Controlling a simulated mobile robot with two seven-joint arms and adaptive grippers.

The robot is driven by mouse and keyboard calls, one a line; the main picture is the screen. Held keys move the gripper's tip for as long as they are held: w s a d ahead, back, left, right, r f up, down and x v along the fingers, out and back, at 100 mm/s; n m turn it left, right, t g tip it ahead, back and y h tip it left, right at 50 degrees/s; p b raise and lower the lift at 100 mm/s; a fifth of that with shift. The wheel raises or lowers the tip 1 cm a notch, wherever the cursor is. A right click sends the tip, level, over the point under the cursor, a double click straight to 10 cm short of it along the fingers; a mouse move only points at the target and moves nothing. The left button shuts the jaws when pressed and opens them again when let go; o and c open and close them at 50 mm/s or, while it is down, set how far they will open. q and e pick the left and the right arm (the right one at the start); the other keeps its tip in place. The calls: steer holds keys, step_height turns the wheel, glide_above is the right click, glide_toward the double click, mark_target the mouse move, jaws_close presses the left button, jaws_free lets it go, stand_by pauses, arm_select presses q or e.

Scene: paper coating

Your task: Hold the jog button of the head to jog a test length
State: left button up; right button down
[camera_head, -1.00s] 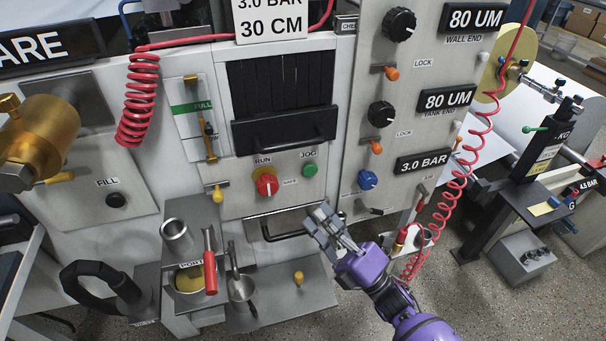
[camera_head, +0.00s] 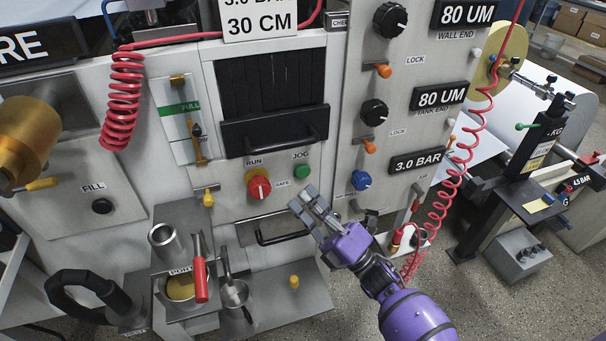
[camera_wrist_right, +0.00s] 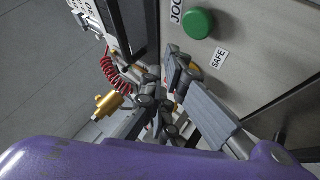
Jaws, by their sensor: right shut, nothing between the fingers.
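The green jog button (camera_head: 302,171) sits on the pale control panel under the JOG label. It also shows in the right wrist view (camera_wrist_right: 199,23), not pressed by anything. My right gripper (camera_head: 302,199) is shut and empty, just below the button and apart from it. In the right wrist view its fingers (camera_wrist_right: 176,72) lie below and left of the button. The red run knob (camera_head: 258,187) is left of the button, with a SAFE label (camera_head: 283,184) between them. My left gripper is not in view.
A black-handled drawer (camera_head: 275,135) is above the panel and a dark handle (camera_head: 283,238) juts out below it. A blue knob (camera_head: 361,180) is to the right. A coiled red hose (camera_head: 441,205) hangs right of my arm. Metal cups and a red-handled tool (camera_head: 200,275) stand lower left.

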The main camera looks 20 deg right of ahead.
mark_target(302, 170)
steer(key=shift+w+b, duration=0.5)
steer(key=shift+w, duration=1)
steer(key=shift+a, duration=0.1)
steer(key=shift+w+b, duration=0.3)
steer(key=shift+w, duration=0.1)
steer(key=shift+w, duration=0.5)
stand_by(0.8)
steer(key=shift+s, duration=0.1)
stand_by(3.9)
steer(key=shift+s, duration=0.85)
